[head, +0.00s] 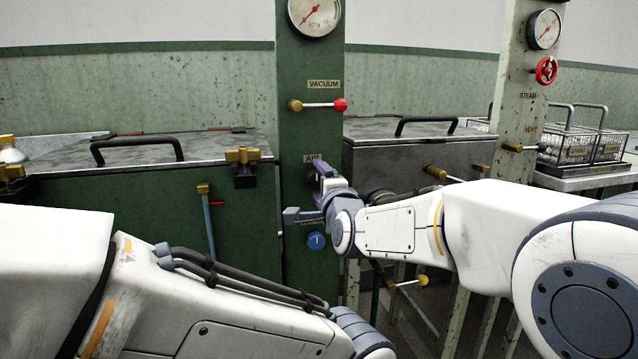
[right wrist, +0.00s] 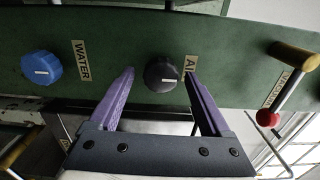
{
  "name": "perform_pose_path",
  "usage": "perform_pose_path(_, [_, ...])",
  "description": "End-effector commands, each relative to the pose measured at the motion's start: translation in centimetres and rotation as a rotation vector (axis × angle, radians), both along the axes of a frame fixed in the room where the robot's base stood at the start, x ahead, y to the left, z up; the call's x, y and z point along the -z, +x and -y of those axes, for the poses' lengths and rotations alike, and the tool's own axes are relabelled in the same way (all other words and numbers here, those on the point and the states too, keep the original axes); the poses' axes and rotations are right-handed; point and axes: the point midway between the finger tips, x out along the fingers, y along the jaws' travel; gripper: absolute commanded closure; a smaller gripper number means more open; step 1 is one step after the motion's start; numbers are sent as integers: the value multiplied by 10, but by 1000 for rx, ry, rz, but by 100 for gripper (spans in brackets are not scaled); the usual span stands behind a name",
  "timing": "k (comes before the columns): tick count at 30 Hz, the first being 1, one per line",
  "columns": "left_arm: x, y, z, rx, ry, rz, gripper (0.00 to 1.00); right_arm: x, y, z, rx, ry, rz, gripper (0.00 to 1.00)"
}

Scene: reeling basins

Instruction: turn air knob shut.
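The air knob (right wrist: 162,74) is a round dark grey knob with a pale mark line, on the green panel (right wrist: 222,62) beside the AIR label (right wrist: 190,64). My right gripper (right wrist: 158,75) is open, with one purple finger on each side of the knob in the right wrist view. A gap shows between each finger and the knob; how far the fingertips are from the panel is unclear. In the head view my right gripper (head: 308,192) is at the green column (head: 310,110) below the AIR label and largely hides the knob. My left gripper is out of view; only its arm shows.
The blue water knob (right wrist: 41,68) sits close to one finger's side; it also shows below my gripper in the head view (head: 316,241). The red-tipped vacuum lever (head: 320,105) is above. Lidded basins (head: 400,155) flank the column.

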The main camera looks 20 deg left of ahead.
Motion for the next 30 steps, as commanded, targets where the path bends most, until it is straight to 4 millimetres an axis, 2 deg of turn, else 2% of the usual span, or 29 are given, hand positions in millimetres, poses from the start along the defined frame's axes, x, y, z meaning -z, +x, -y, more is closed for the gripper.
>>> perform_pose_path(4, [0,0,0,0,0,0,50,-1,-2,2,0,1,1,19])
perform_pose_path(8, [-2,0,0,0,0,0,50,-2,-14,9,0,0,1,19])
perform_pose_path(21, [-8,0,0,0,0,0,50,-1,-77,52,0,1,-1,19])
perform_pose_path(30, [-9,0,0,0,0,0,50,0,-87,58,0,1,1,19])
